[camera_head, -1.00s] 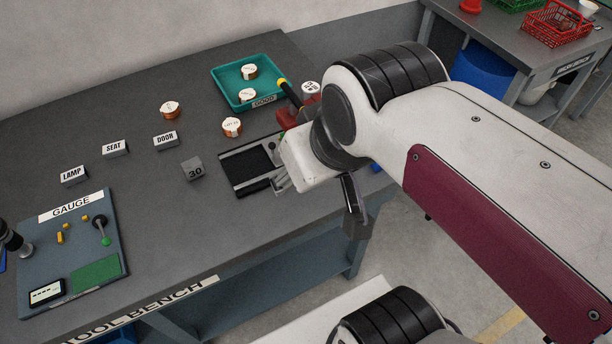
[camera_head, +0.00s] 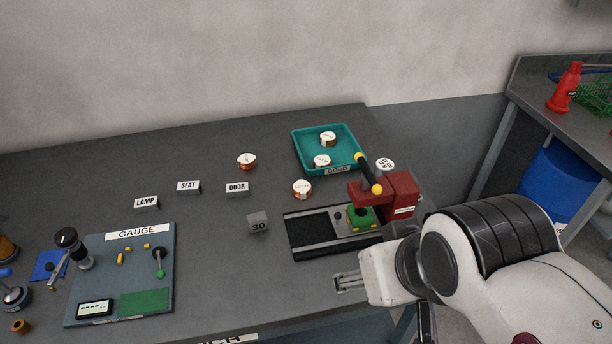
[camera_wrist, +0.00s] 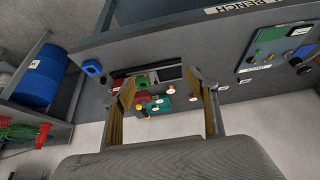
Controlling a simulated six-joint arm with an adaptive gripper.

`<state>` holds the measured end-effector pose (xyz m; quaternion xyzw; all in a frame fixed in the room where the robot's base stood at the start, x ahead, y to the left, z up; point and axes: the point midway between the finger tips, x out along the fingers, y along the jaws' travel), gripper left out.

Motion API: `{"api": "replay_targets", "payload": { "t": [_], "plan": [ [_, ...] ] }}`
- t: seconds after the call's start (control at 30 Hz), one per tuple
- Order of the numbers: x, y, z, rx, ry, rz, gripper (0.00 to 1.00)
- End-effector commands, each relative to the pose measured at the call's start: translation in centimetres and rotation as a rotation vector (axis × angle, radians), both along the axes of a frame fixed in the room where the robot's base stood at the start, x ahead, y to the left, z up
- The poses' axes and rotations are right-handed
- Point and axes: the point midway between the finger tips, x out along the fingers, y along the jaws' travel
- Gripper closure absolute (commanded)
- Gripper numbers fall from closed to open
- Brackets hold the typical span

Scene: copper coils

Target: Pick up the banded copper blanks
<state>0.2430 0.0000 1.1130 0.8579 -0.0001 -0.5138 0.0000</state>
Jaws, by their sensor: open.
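Copper blanks with pale labelled tops sit on the bench. One copper blank (camera_head: 246,161) stands left of the teal tray, and another copper blank (camera_head: 302,189) stands just in front of the tray. Two more, a rear blank (camera_head: 328,139) and a front blank (camera_head: 321,161), sit inside the teal GOOD tray (camera_head: 299,150). Whether any of them is banded is too small to tell.
A red press (camera_head: 402,193) with a yellow-knobbed lever and a black-topped fixture (camera_head: 310,231) stands between my gripper and the tray. SEAT (camera_head: 188,187), LAMP (camera_head: 146,202) and DOOR (camera_head: 236,189) blocks, a grey 30 block (camera_head: 258,222) and the GAUGE board (camera_head: 80,300) lie left.

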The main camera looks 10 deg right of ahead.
Motion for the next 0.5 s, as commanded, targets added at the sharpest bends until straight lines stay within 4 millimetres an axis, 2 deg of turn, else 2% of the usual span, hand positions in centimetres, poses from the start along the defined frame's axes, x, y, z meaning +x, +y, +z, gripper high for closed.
{"api": "replay_targets", "payload": {
  "t": [0.27, 0.5],
  "plan": [
    [0.8, 0.1, 0.3, 0.000, 0.005, 0.010, 0.42],
    [3.7, 0.4, 1.0, -0.001, 0.017, 0.044, 0.42]
  ]
}}
